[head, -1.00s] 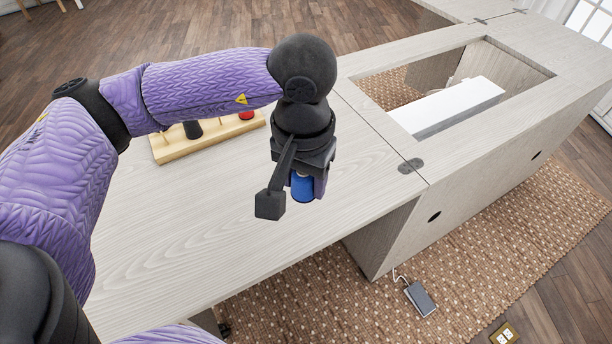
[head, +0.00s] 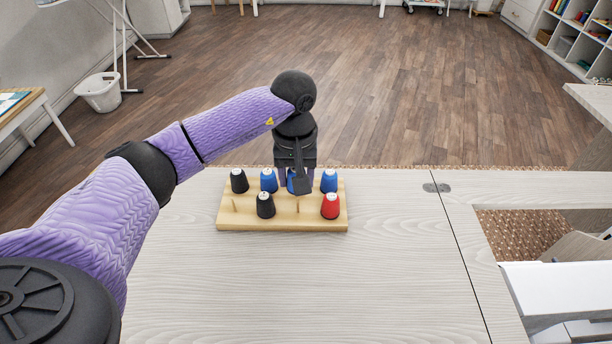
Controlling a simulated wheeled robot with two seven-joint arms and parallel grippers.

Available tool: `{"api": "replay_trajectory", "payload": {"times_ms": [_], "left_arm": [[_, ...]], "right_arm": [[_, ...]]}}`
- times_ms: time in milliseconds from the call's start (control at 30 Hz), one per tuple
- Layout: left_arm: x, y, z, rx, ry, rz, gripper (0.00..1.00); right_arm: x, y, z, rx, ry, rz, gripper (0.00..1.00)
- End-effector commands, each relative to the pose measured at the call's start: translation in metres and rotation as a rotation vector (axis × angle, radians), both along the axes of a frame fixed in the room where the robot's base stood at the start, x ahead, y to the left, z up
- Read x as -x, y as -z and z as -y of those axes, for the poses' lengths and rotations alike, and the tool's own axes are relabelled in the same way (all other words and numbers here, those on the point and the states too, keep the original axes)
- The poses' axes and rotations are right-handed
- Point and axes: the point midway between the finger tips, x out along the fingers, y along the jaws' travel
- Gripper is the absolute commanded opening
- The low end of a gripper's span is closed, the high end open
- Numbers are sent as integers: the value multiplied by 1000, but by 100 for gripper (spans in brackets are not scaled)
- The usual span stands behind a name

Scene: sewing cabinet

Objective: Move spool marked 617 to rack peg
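My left gripper (head: 294,185) points down over the back row of the wooden rack (head: 281,226), with a blue spool (head: 291,181) between its fingers. The wrist and a dark part of the gripper hide much of this spool, and I cannot tell whether it is above a peg or on one. No number can be read on it. Two bare pegs show in the front row: the left-end peg (head: 233,205) and the peg (head: 298,204) beside the red spool. My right gripper is not in view.
Other spools stand on the rack: a black spool (head: 239,183), a blue spool (head: 269,181) and another blue spool (head: 329,182) in back, a black spool (head: 265,207) and a red spool (head: 330,207) in front. The table (head: 300,285) before the rack is clear.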

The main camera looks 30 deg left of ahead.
Motion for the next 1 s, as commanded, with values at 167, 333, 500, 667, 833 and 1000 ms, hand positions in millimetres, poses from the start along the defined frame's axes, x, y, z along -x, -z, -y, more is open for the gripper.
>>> {"api": "replay_trajectory", "payload": {"times_ms": [167, 333, 500, 667, 833, 1000], "left_arm": [[1, 8, 1, -1, 2, -1, 0], [1, 8, 2, -1, 3, -1, 0], [1, 8, 2, -1, 3, -1, 0], [1, 14, 2, 0, 3, 0, 0], [1, 21, 2, 0, 3, 0, 0], [1, 25, 2, 0, 3, 0, 0]], "right_arm": [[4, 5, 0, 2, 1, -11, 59], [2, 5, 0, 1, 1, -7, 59], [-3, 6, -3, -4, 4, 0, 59], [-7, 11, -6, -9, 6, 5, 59], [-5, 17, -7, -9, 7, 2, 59], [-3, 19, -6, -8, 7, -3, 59]]}}
